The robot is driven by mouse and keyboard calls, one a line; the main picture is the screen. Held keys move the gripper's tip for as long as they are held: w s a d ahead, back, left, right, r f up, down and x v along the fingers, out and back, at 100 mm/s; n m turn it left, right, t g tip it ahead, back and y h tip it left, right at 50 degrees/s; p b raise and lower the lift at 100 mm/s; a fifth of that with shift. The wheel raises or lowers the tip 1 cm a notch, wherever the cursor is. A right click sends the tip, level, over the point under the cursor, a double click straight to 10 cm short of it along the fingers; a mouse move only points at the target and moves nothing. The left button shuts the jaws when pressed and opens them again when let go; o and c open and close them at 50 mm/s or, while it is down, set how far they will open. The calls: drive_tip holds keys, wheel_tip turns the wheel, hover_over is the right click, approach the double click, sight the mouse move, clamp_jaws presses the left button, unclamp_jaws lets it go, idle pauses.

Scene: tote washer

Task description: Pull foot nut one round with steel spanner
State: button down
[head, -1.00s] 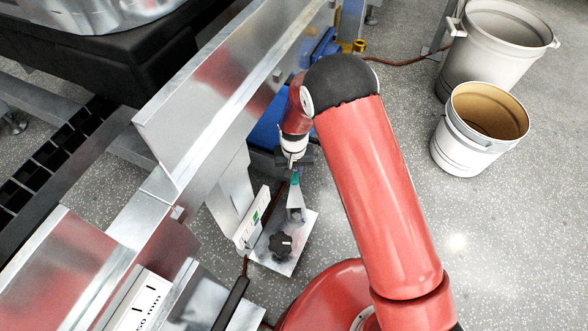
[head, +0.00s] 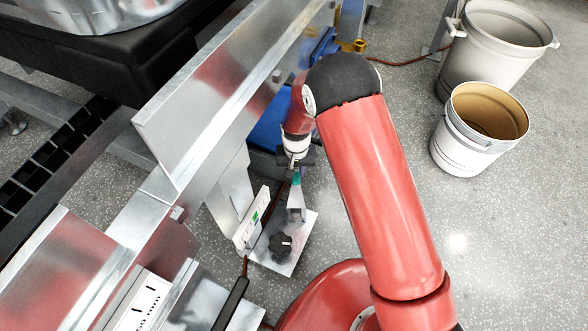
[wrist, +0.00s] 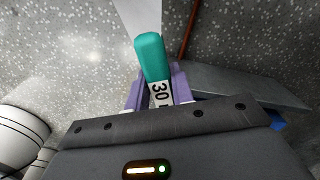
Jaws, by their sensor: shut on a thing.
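My gripper (head: 296,164) is shut on a teal handle (wrist: 152,58) with a white label reading 30, which I take for the steel spanner. The handle's free teal end sticks out past the purple fingers in the wrist view. In the head view a bit of the teal (head: 296,179) shows just below the gripper, above a grey metal piece (head: 296,205) on the foot plate (head: 293,262). A black knob-like part (head: 281,243) sits on the plate. The foot nut and the spanner's working end cannot be made out clearly.
The machine's steel frame (head: 215,115) runs along the left of my arm. A white labelled box (head: 250,220) stands close beside the foot plate. Two bins, a large one (head: 490,50) and a smaller one (head: 465,145), stand at the right. The floor between is clear.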

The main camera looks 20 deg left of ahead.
drive_tip(key=shift+w+d+m, duration=0.2)
drive_tip(key=shift+d+m, duration=0.4)
drive_tip(key=shift+d, duration=0.05)
drive_tip(key=shift+w+d+m, duration=0.2)
drive_tip(key=shift+d+m, duration=0.4)
drive_tip(key=shift+d, duration=0.05)
drive_tip(key=shift+f+b, duration=0.5)
drive_tip(key=shift+f, duration=0.1)
drive_tip(key=shift+r, duration=0.3)
idle(0.5)
drive_tip(key=shift+s+a+f+n+b, duration=0.15)
drive_tip(key=shift+s+a+n, duration=0.2)
drive_tip(key=shift+a+n, duration=0.7)
drive_tip(key=shift+s+a+r+n+b, duration=0.15)
drive_tip(key=shift+s+a+n, duration=0.2)
drive_tip(key=shift+a+n, duration=0.7)
drive_tip(key=shift+a+f, duration=0.1)
drive_tip(key=shift+a, duration=0.05)
drive_tip(key=shift+f, duration=0.15)
drive_tip(key=shift+r, duration=0.2)
